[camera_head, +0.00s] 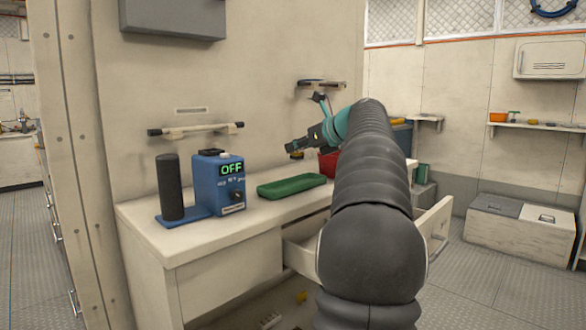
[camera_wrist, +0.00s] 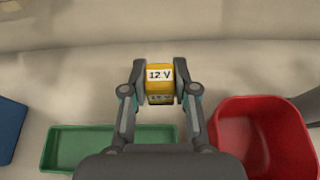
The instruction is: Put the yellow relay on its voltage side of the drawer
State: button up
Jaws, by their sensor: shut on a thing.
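My gripper (camera_wrist: 160,88) is shut on the yellow relay (camera_wrist: 159,72), a small block with a white label reading "12 V" in the wrist view. In the head view my gripper (camera_head: 305,146) holds the relay (camera_head: 297,155) above the bench, near the wall. The drawer (camera_head: 438,228) under the bench is pulled open. My arm hides most of its inside, so I cannot see its sides or any voltage markings.
On the bench (camera_head: 155,229) are a green tray (camera_head: 291,186), a red bin (camera_head: 328,164) partly behind my arm, and a blue meter (camera_head: 218,183) reading "OFF" with a black cylinder (camera_head: 170,187). A small yellow thing (camera_head: 301,297) shows below the bench.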

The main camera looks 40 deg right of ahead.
jog(key=shift+w+a+f, duration=0.2)
jog(key=shift+w+f, duration=0.5)
jog(key=shift+w, duration=0.2)
jog(key=shift+f+b, duration=0.85)
jog(key=shift+f, duration=1)
jog(key=shift+f, duration=0.1)
jog(key=o, duration=1)
